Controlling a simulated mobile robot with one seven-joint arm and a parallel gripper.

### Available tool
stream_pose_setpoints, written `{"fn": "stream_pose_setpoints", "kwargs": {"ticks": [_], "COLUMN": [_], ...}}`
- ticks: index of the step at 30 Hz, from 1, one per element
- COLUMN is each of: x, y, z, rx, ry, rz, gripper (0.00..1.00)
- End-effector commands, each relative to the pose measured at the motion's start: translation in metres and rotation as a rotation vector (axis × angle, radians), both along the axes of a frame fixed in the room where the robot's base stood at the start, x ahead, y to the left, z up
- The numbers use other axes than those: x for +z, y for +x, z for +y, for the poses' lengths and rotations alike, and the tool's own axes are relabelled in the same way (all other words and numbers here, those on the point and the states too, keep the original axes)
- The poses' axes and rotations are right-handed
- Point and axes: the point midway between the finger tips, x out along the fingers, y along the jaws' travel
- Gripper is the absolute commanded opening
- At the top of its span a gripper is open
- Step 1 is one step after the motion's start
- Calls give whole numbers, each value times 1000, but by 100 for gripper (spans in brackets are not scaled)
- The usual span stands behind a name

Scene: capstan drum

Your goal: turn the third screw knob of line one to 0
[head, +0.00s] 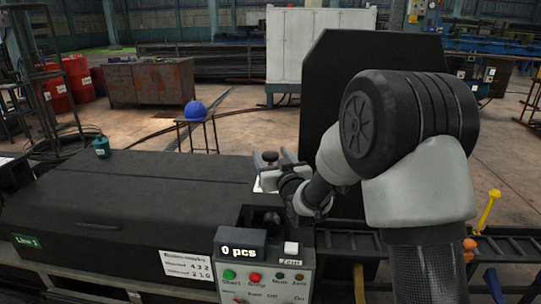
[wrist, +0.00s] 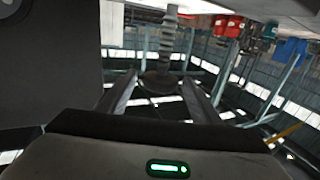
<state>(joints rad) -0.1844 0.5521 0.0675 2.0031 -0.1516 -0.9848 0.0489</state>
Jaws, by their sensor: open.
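The black Line 1 machine (head: 130,200) fills the lower left of the head view, with a green "Line 1" label (head: 27,241). My gripper (head: 272,166) is over the machine's right end, fingers open. A dark screw knob (head: 270,156) shows at the fingertips. In the wrist view, the knob (wrist: 160,84) with its threaded grey stem (wrist: 168,42) appears between the two fingers of my gripper (wrist: 157,96), with gaps at its sides. I cannot tell whether it is the third knob; no other knob is clearly visible, and my arm hides part of that area.
A control panel (head: 262,277) with a "0 pcs" display (head: 240,251) stands just below my gripper. A tall black plate (head: 330,110) rises behind my arm. A small green object (head: 101,147) sits on the machine's far left. A blue helmet (head: 195,110) rests on a stool behind.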

Motion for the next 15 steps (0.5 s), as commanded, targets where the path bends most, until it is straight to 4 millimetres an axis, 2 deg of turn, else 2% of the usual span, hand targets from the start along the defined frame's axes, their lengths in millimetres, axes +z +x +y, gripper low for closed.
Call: {"fn": "stream_pose_setpoints", "kwargs": {"ticks": [3, 11, 12, 15], "x": [0, 0, 0, 0], "y": [6, 8, 8, 8], "z": [3, 3, 3, 3], "rx": [0, 0, 0, 0], "ry": [0, 0, 0, 0], "rz": [0, 1, 1, 1], "gripper": [59, 59, 57, 40]}}
